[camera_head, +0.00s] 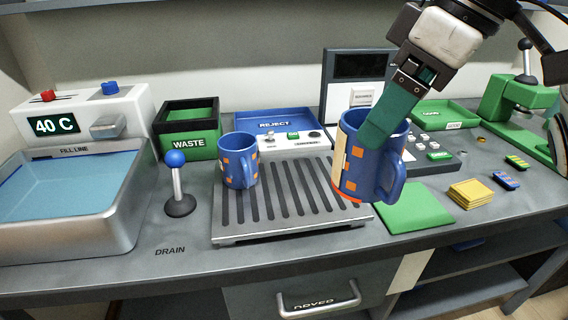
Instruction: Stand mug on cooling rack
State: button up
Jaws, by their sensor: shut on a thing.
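A blue mug (352,164) with orange squares and a cream panel hangs upright in my gripper (385,135), handle toward the right. The gripper comes from the upper right, and its green finger reaches down over the mug; it is shut on the mug. The held mug appears above the right end of the slatted metal cooling rack (290,222). Whether it touches the rack is hard to tell. A second blue mug with orange squares (238,162) stands upright on the rack's left back part.
A water basin (70,190) and a blue-knobbed lever (178,185) stand left of the rack. A WASTE bin (188,142) and REJECT tray (280,124) lie behind. A green mat (415,208) and yellow pads (470,193) lie right. The rack's middle is clear.

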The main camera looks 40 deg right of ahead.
aim_at(373, 91)
jog(key=w+d+p, duration=0.1)
jog(key=w+d+f+p, duration=0.1)
jog(key=w, duration=0.1)
jog(key=w+d+f+p, duration=0.1)
jog(key=w, duration=0.1)
jog(key=shift+w+f, duration=0.15)
jog(key=shift+f, duration=0.1)
jog(key=w+d+f+p, duration=0.4)
jog(key=w+f+p, duration=0.2)
jog(key=f, duration=0.4)
jog(key=shift+w, duration=0.15)
jog(key=shift+f, duration=0.1)
jog(key=shift+f, duration=0.15)
jog(key=o, duration=1.6)
